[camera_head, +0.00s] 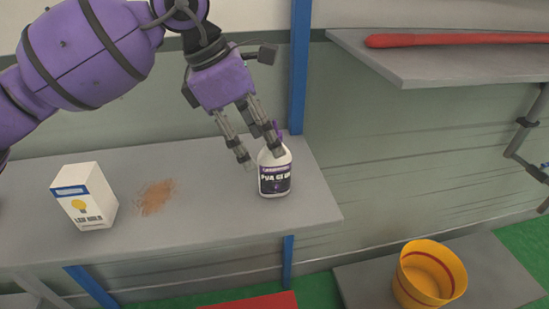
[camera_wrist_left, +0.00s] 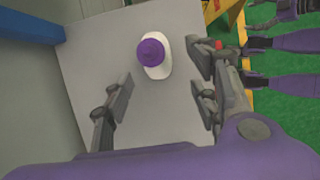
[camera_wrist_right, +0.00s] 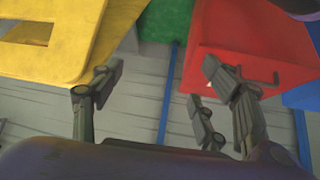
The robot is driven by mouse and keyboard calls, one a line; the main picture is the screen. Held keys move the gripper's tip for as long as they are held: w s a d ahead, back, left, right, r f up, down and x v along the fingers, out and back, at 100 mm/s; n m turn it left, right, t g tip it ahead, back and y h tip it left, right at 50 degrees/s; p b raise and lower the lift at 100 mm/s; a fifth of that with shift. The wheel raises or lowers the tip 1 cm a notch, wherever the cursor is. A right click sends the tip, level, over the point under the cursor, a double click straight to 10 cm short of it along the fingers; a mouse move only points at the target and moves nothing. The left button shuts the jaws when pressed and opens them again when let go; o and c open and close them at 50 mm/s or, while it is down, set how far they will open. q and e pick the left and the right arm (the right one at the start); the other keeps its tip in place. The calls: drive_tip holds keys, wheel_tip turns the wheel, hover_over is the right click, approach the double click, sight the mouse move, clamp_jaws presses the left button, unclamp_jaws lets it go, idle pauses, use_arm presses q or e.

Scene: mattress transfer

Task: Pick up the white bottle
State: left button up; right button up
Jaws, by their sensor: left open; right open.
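The white bottle (camera_head: 275,172) has a dark label reading PVA glue and a purple cap. It stands upright near the right end of the grey shelf (camera_head: 215,215). In the left wrist view the bottle's purple cap (camera_wrist_left: 151,52) is seen from above, ahead of the fingers. My left gripper (camera_head: 260,158) is open, with one finger partly in front of the bottle's top and the others to its left. In the left wrist view it shows as open fingers (camera_wrist_left: 162,85), with the bottle beyond the gap. My right gripper (camera_wrist_right: 152,85) is open and empty, away from the bottle.
A white LED bulb box (camera_head: 86,197) stands left on the shelf, beside a brown stain (camera_head: 157,196). A higher shelf (camera_head: 425,65) holds a red bar (camera_head: 455,40). A yellow bucket (camera_head: 428,275) sits lower right. Yellow (camera_wrist_right: 100,25) and red (camera_wrist_right: 240,45) objects are near my right gripper.

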sight(265, 151)
use_arm(q)
drive_tip(key=shift+d+f, duration=0.2)
drive_tip(key=shift+f, duration=0.2)
drive_tip(key=shift+x, duration=1.1)
drive_tip(key=x, duration=0.3)
drive_tip(key=shift+w+d+f+p, duration=0.2)
drive_tip(key=shift+d+p, duration=0.15)
drive_tip(key=shift+w+d+f, duration=0.1)
drive_tip(key=shift+d+f, duration=0.05)
drive_tip(key=shift+f, duration=0.2)
drive_tip(key=shift+c, duration=0.6)
drive_tip(key=c, duration=1.2)
clamp_jaws()
use_arm(e)
drive_tip(key=shift+s+r, duration=0.2)
drive_tip(key=shift+s, duration=0.35)
use_arm(q)
drive_tip(key=shift+r, duration=0.1)
use_arm(e)
drive_tip(key=shift+s, duration=0.1)
